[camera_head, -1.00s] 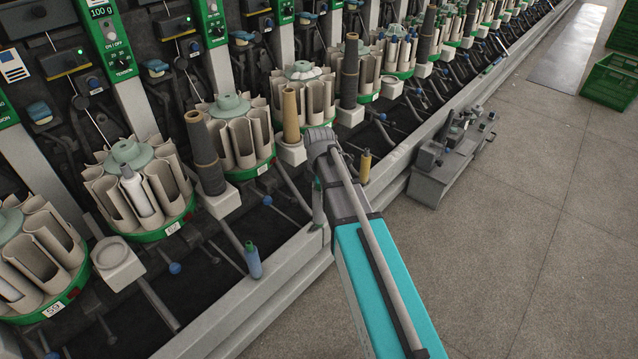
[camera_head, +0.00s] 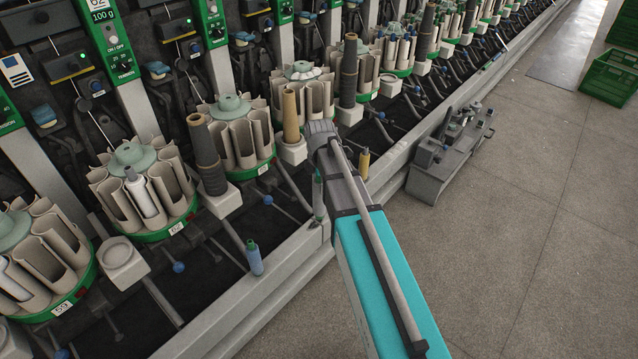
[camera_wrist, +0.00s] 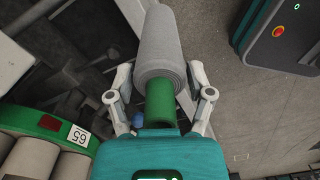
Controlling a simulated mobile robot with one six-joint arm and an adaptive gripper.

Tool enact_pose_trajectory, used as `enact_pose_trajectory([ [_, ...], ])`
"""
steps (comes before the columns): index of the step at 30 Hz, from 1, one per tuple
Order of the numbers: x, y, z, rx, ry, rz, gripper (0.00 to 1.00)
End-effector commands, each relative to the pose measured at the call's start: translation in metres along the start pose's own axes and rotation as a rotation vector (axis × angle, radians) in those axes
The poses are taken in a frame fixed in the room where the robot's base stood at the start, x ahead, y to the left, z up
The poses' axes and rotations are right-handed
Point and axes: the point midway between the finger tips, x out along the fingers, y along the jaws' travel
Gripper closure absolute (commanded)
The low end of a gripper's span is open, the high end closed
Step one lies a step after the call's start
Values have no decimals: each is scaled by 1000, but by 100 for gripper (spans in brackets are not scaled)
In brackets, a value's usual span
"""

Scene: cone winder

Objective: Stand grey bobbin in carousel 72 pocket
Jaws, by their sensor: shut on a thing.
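The grey bobbin (camera_wrist: 163,45) is a grey wound cylinder on a green tube, seen in the wrist view. My gripper (camera_wrist: 160,76) is shut on it, with one finger on each side. The green tube end points toward my palm and the grey body reaches away from it. In the head view my forearm hides the gripper and I cannot make out the held bobbin there. No label 72 can be read. A carousel marked 65 (camera_wrist: 62,124) is at the lower left of the wrist view. In the head view, carousels marked 62 (camera_head: 172,231) and 59 (camera_head: 66,307) can be read.
Cream-pocketed carousels run along the winder into the distance. Dark (camera_head: 206,155) and tan (camera_head: 290,115) cones stand between them. Blue (camera_head: 254,260) and yellow (camera_head: 364,163) bobbins stand near the front rail. A grey cart (camera_head: 445,160) is beside the rail. The floor right is open, with green crates (camera_head: 612,78) far off.

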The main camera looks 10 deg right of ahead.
Motion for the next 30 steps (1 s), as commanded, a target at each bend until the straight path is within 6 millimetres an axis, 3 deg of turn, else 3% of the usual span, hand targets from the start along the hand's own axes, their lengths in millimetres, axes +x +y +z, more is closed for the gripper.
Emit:
enact_pose_trajectory([
  [1, -10, 0, 0, 0, 0, 0, 70],
  [18, -67, 0, -2, -2, 0, 0, 70],
  [30, -93, 0, -2, -2, 0, 0, 70],
])
